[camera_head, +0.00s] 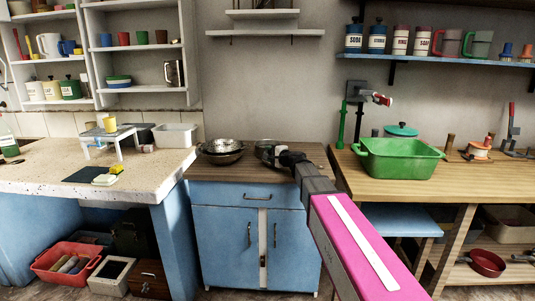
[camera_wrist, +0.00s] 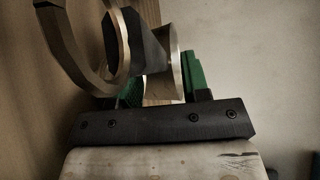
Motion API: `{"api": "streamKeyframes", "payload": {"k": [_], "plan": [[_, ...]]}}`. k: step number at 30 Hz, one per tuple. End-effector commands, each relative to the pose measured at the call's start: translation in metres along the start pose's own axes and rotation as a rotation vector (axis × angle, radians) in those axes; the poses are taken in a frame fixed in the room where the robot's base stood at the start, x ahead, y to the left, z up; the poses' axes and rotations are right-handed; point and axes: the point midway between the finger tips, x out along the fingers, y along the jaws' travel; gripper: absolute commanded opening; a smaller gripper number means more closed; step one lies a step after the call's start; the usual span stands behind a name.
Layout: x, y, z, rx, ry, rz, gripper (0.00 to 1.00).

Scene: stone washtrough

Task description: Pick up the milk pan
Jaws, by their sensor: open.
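A small metal pan (camera_head: 263,146), which looks like the milk pan, stands on the brown top of the blue cabinet (camera_head: 258,195). My gripper (camera_head: 277,158) is at its right side and hides part of it in the head view. In the wrist view, a curved metal rim (camera_wrist: 72,45) and other metal parts lie close in front of my gripper (camera_wrist: 162,85), at the upper left. I cannot tell from this view which part lies between the fingers, or whether they touch it. My gripper is open.
A wide dark pan with a metal bowl or colander (camera_head: 222,148) stands left on the same top. A green basin (camera_head: 398,158) stands on the wooden bench at right. A stone counter (camera_head: 60,176) with a small white stand (camera_head: 108,134) is at left. The wall rises close behind.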

Motion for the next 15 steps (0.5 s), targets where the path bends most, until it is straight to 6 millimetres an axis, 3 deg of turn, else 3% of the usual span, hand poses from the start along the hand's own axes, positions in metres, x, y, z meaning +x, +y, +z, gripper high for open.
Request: {"api": "streamKeyframes", "payload": {"k": [2, 4, 6, 7, 15], "plan": [[-0.0007, 0.0, 0.0001, 0.0, 0.0, 0.0, 0.43], [-0.0008, 0.0, 0.0001, 0.0, 0.0, 0.0, 0.26], [-0.0008, 0.0, 0.0, 0.0, 0.0, 0.0, 0.04], [-0.0008, 0.0, 0.0001, 0.0, 0.0, 0.0, 0.0], [-0.001, -0.0003, 0.0, 0.0, 0.0, 0.0, 0.0]]}}
